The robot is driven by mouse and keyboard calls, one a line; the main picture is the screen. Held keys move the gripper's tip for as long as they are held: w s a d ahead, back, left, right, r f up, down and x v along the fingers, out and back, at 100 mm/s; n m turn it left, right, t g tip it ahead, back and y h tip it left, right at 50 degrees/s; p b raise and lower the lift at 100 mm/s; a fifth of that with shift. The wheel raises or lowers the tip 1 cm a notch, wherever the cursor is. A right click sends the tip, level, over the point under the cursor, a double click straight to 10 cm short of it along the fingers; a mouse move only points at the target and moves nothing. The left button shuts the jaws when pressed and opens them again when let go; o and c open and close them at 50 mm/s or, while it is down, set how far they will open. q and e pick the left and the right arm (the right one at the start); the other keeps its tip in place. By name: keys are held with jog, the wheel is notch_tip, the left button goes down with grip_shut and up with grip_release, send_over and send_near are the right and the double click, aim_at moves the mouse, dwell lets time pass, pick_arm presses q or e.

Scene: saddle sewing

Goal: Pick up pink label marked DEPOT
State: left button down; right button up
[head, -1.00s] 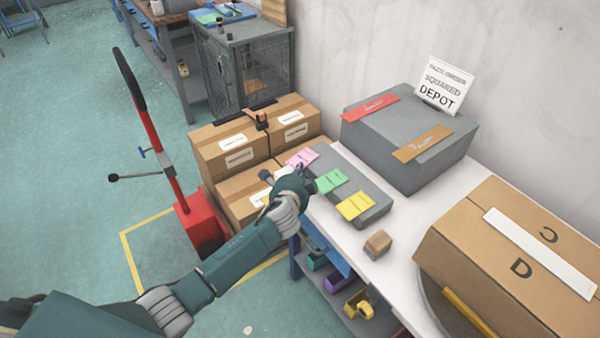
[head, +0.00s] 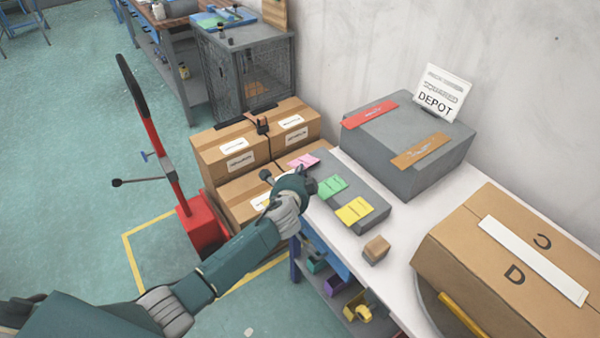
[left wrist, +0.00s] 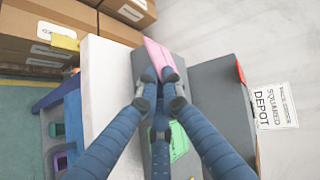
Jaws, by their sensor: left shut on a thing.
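The pink label (head: 304,160) shows at the far end of the long grey block (head: 371,218) in the head view, partly behind my left gripper (head: 308,180). In the left wrist view, my left gripper's fingertips (left wrist: 161,76) are shut on the near end of the pink label (left wrist: 160,54). Its writing is not readable. I cannot tell whether the label is clear of the block. The word DEPOT shows on the white sign (head: 440,92) standing behind the large grey box. My right gripper is not in view.
Green (head: 332,187) and yellow (head: 354,210) labels lie on the long block. The large grey box (head: 395,175) carries red and brown labels. A small tan block (head: 376,249) and a big cardboard box (head: 465,235) sit on the white table. Stacked cartons (head: 222,160) stand beyond.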

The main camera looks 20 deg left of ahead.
pick_arm(q)
jog(key=shift+s+f, duration=0.15)
jog(key=shift+f, duration=0.05)
jog(key=p+v, duration=0.8)
jog(key=v, duration=0.6)
jog(key=shift+s, duration=0.45)
